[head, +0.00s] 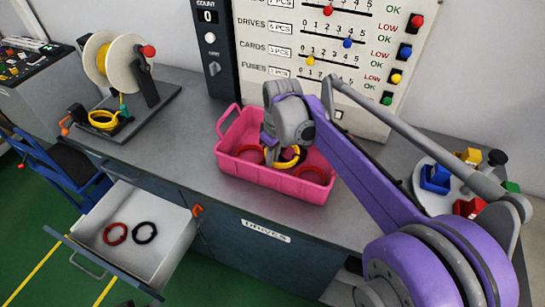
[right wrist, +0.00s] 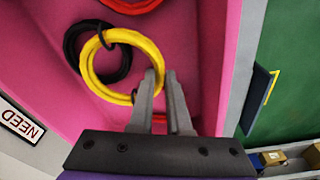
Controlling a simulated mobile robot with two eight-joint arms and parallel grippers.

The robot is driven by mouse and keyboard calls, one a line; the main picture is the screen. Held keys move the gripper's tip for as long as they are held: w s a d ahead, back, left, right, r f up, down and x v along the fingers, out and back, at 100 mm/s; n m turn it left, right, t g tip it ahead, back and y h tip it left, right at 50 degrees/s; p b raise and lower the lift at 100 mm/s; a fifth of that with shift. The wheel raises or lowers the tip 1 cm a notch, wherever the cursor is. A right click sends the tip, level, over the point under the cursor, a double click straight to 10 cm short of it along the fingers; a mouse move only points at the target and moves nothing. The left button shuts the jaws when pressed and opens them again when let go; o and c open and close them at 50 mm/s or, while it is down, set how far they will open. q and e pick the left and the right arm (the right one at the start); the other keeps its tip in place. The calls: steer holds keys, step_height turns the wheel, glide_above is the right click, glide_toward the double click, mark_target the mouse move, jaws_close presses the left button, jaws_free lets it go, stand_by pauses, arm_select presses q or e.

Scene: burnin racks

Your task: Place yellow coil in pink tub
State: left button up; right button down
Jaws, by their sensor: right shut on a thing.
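The pink tub (head: 270,182) stands on the grey bench, with its inside filling much of the right wrist view (right wrist: 185,40). My right gripper (head: 284,160) reaches down into the tub and is shut on a yellow coil (head: 291,163). In the right wrist view the fingertips (right wrist: 167,80) hold the coil (right wrist: 86,65) by its rim, over a black coil (right wrist: 70,45). I cannot tell whether the yellow coil touches the tub floor. Another yellow coil (head: 103,119) lies at the spool stand. My left gripper is not in view.
Red coils (head: 312,175) lie in the tub. An open drawer (head: 176,228) at the lower left holds a red coil (head: 115,234) and a black coil (head: 145,233). A panel (head: 310,70) stands behind the tub. A round tray (head: 425,196) with coloured blocks is at the right.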

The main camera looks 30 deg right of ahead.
steer(key=shift+f, duration=0.2)
steer(key=c, duration=0.9)
jaws_free()
steer(key=shift+r, duration=0.1)
steer(key=shift+r, duration=0.1)
steer(key=r, duration=0.4)
steer(key=s+r, duration=0.1)
steer(key=r, duration=0.3)
steer(key=r+p, duration=0.1)
steer(key=r, duration=0.3)
steer(key=shift+s+d, duration=0.2)
steer(key=shift+d, duration=0.05)
